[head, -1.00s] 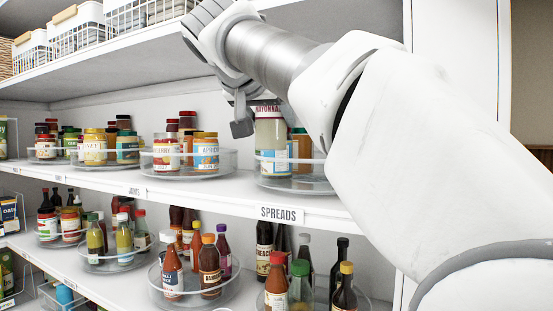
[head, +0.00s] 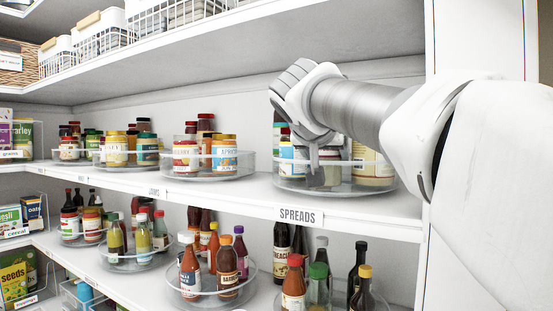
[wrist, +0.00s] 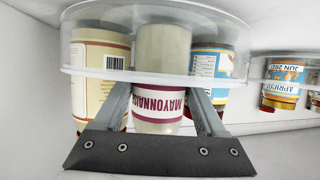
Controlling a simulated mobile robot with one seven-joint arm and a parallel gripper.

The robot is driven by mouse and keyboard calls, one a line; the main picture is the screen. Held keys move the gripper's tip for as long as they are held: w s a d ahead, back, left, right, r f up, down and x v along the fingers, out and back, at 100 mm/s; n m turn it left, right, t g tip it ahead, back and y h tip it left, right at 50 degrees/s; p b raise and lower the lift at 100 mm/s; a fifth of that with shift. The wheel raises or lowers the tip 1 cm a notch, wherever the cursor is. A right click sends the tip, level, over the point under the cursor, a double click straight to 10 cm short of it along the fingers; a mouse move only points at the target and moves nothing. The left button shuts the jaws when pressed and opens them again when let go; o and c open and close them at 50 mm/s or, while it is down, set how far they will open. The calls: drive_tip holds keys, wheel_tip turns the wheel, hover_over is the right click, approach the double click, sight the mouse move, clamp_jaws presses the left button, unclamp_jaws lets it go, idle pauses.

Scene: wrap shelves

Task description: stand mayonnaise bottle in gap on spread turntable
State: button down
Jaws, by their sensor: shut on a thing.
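The mayonnaise bottle (wrist: 160,55) has a pale body and a white band with purple lettering. In the wrist view, which looks upside down, it sits between the two fingers of my gripper (wrist: 163,118), shut on its cap end. The clear rim of the spread turntable (wrist: 90,62) crosses in front of the bottle. A beige-labelled jar (wrist: 100,85) stands on one side and a blue-labelled jar (wrist: 208,62) on the other.
The SPREADS label (head: 299,216) is on the shelf edge below. A jam turntable (head: 185,172) with several jars stands to the left, with bare shelf between. An upper shelf (head: 250,55) hangs above my arm. A sauce turntable (head: 210,295) is on the shelf below.

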drive_tip(key=shift+d+f, duration=0.1)
drive_tip(key=shift+d, duration=0.1)
drive_tip(key=shift+f, duration=0.1)
drive_tip(key=shift+c, duration=1.1)
unclamp_jaws()
